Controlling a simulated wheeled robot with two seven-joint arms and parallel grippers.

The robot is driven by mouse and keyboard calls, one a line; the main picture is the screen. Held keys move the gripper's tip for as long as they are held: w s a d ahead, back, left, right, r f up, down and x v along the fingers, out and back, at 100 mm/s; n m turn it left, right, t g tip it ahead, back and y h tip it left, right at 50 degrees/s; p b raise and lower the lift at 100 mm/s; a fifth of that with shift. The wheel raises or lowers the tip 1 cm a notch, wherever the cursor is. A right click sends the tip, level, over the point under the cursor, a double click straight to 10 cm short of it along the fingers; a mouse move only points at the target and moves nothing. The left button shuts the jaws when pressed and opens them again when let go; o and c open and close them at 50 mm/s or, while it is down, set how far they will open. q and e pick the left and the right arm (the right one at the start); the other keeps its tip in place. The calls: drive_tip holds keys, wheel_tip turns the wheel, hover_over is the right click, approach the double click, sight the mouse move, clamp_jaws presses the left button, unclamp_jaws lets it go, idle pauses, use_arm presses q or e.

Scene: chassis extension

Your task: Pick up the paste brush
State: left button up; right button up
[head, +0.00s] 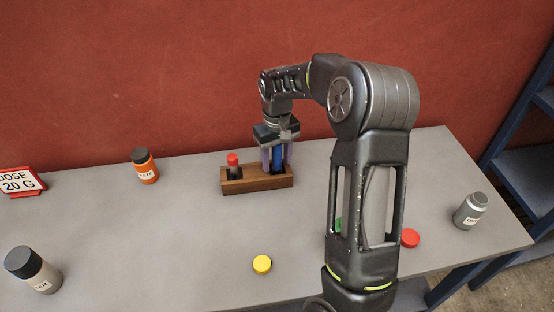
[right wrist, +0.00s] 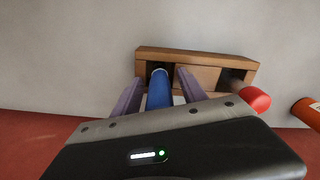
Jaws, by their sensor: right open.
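A wooden holder (head: 258,185) stands near the back of the grey table. A blue-handled tool (right wrist: 160,92) stands upright in one of its slots; its lower end is hidden, so I cannot tell for sure that it is the paste brush. A second, red-topped item (head: 233,160) stands in the holder's left slot; its red end shows at the right in the right wrist view (right wrist: 256,99). My right gripper (head: 277,158) points down over the holder, open, with its purple fingers on either side of the blue handle. My left gripper is out of view.
An orange jar (head: 146,170) stands left of the holder, a dark-lidded jar (head: 40,276) at front left, a grey jar (head: 470,210) at right. Yellow (head: 262,264) and red (head: 410,238) discs lie in front. A sign (head: 20,183) stands at far left. Blue shelving is at right.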

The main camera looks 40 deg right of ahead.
drive_tip(key=shift+c, duration=0.2)
clamp_jaws()
idle(0.5)
